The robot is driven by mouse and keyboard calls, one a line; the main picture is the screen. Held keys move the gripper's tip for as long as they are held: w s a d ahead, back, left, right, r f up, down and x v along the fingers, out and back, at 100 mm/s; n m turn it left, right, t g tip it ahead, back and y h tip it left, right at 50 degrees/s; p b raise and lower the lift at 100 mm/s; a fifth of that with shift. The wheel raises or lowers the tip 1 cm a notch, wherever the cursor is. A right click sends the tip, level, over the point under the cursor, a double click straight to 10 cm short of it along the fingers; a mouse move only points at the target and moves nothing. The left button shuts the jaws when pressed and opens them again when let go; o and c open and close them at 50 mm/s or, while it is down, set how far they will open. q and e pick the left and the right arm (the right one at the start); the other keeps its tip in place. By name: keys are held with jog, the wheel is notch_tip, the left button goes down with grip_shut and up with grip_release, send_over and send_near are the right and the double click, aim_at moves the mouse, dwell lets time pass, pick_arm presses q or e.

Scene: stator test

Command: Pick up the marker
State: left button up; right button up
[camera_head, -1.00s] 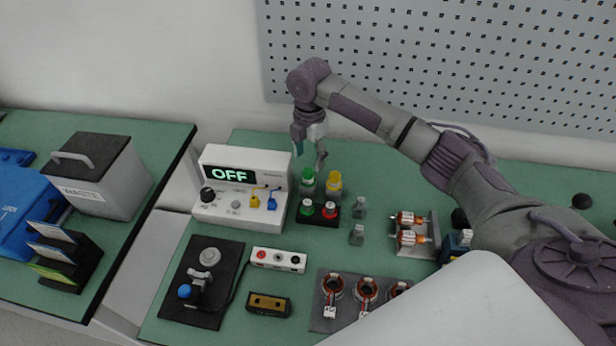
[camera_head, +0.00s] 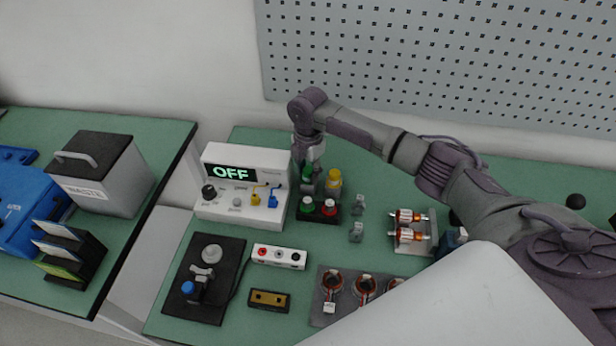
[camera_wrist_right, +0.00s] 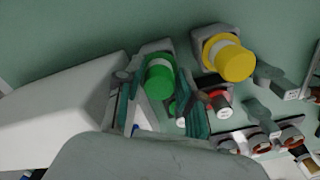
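A green-capped cylinder, probably a marker (camera_wrist_right: 160,78), stands upright behind the red and green buttons in the head view, largely hidden there by my gripper. A similar yellow one (camera_head: 334,180) stands just right of it and shows clearly in the right wrist view (camera_wrist_right: 228,58). My right gripper (camera_head: 309,178) points down over the green one. In the wrist view its two teal fingers (camera_wrist_right: 158,108) are apart, one on each side of the green cylinder, with gaps visible. My left gripper is not in view.
A white power unit reading OFF (camera_head: 240,185) stands close left of the gripper. A box with green and red buttons (camera_head: 317,214) is just in front. Small grey connectors (camera_head: 357,232) and copper-wound parts (camera_head: 411,233) lie to the right. A pegboard (camera_head: 450,60) is behind.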

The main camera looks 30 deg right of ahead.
grip_shut()
jog(key=shift+r, duration=0.1)
